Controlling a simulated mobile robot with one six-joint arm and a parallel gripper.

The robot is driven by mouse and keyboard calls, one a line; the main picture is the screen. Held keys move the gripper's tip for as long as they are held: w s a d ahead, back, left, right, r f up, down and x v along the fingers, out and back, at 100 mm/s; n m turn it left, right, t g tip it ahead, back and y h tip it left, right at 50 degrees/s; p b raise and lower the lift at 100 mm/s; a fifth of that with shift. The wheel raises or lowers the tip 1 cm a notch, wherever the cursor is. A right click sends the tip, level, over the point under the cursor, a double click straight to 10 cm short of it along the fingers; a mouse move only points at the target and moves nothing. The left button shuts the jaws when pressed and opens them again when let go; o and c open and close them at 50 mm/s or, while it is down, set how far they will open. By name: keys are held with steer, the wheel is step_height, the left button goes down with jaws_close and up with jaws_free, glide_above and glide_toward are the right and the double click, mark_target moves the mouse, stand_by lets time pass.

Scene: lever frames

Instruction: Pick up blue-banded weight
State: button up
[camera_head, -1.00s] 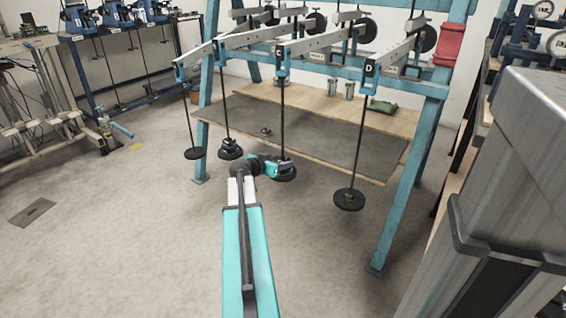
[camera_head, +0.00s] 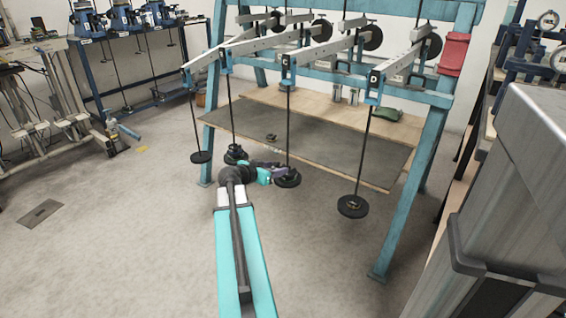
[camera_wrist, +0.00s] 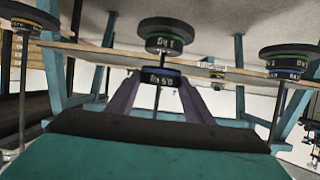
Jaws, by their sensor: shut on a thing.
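The blue-banded weight (camera_wrist: 159,78) is a small dark disc with a blue ring and white lettering. In the wrist view it sits between the purple fingertips of my gripper (camera_wrist: 158,84), which are shut on it. A green-banded weight (camera_wrist: 166,42) and a black hanger plate (camera_wrist: 168,25) show just above it in that picture, along the same rod. In the head view my gripper (camera_head: 276,173) is at the hanging rod beside the black plate (camera_head: 287,181). The weight itself is too small to tell apart there.
Other hanging plates stand near: one at left (camera_head: 200,157), one with weights (camera_head: 235,154) close to my wrist, one at right (camera_head: 352,206). The teal frame (camera_head: 405,190) and wooden board (camera_head: 250,118) lie behind. A grey column (camera_head: 520,190) fills the right.

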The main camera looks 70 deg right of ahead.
steer(key=w+a+p, duration=0.1)
steer(key=w+a, duration=0.1)
steer(key=a, duration=0.6)
steer(key=shift+w+a+r, duration=0.15)
steer(key=shift+a+r, duration=0.2)
steer(key=shift+r, duration=0.1)
steer(key=shift+r, duration=0.4)
stand_by(0.6)
steer(key=shift+a, duration=0.1)
stand_by(0.3)
steer(key=shift+w+a+b, duration=0.25)
steer(key=shift+a+b, duration=0.05)
steer(key=shift+a, duration=0.45)
steer(key=shift+w+a+b, duration=0.2)
steer(key=shift+a+b, duration=0.1)
steer(key=shift+a, duration=0.45)
steer(key=shift+w+a, duration=0.3)
steer(key=shift+a, duration=0.05)
steer(key=shift+w+a+r+p, duration=0.1)
steer(key=shift+a+p, duration=0.75)
steer(key=shift+p, duration=5.55)
